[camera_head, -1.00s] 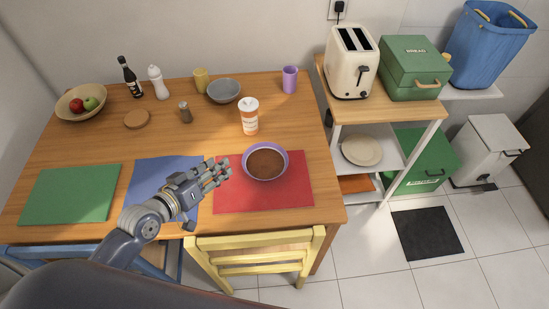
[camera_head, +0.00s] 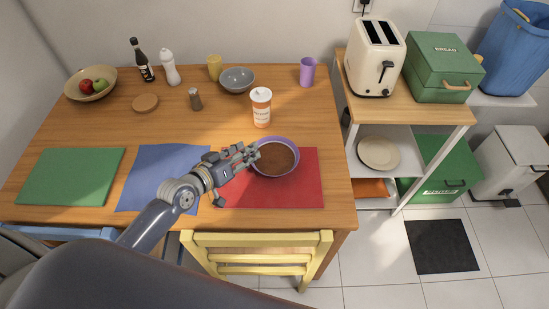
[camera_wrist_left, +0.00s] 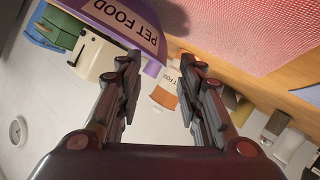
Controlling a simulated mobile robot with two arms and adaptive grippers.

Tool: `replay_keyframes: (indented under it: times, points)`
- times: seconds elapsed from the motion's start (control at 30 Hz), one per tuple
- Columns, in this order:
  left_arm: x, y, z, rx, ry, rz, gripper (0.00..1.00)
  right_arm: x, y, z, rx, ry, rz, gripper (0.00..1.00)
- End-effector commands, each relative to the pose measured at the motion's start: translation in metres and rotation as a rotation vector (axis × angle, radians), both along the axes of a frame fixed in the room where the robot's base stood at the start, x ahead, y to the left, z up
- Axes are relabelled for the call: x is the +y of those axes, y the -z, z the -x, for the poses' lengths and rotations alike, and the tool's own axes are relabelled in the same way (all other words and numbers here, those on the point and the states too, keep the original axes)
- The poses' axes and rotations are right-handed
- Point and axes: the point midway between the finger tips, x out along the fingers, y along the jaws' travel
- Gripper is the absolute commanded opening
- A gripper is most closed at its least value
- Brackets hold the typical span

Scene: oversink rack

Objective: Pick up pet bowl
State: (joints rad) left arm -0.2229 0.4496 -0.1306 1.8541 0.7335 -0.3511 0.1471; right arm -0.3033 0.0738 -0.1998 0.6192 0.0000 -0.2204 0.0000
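The pet bowl (camera_head: 291,166) is purple, holds brown food and stands upright on the red placemat (camera_head: 310,190). In the left wrist view, its purple wall (camera_wrist_left: 122,18) with the words PET FOOD is at the top, just beyond my fingertips. My left gripper (camera_head: 251,155) is at the bowl's left rim in the head view. Its two fingers are spread apart in the left wrist view (camera_wrist_left: 160,62), with nothing clamped between them. I cannot tell whether a finger touches the bowl. My right gripper is not in view.
An orange-and-white bottle (camera_head: 261,108) stands behind the bowl. A grey bowl (camera_head: 237,80), a purple cup (camera_head: 307,72) and a yellow cup (camera_head: 214,68) are farther back. A yellow chair (camera_head: 258,240) is at the front edge. A blue placemat (camera_head: 150,170) lies left.

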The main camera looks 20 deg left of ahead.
Motion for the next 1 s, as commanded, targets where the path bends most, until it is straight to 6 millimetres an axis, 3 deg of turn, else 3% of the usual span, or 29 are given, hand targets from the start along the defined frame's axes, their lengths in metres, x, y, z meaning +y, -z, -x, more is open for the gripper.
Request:
replay_keyframes:
  times: [0.3,0.63,0.8,1.0]
  points:
    - [-0.014,0.017,-0.036,-0.002,0.0,0.002,0.35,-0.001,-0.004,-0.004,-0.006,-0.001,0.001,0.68]
    - [-0.017,0.02,-0.042,0.0,0.0,0.001,0.35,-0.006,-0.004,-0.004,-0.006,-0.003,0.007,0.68]
    - [-0.016,0.02,-0.042,0.0,0.0,0.001,0.0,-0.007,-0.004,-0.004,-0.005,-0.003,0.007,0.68]
    - [-0.016,0.021,-0.042,0.001,0.0,0.0,0.0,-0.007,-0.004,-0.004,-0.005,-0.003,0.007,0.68]
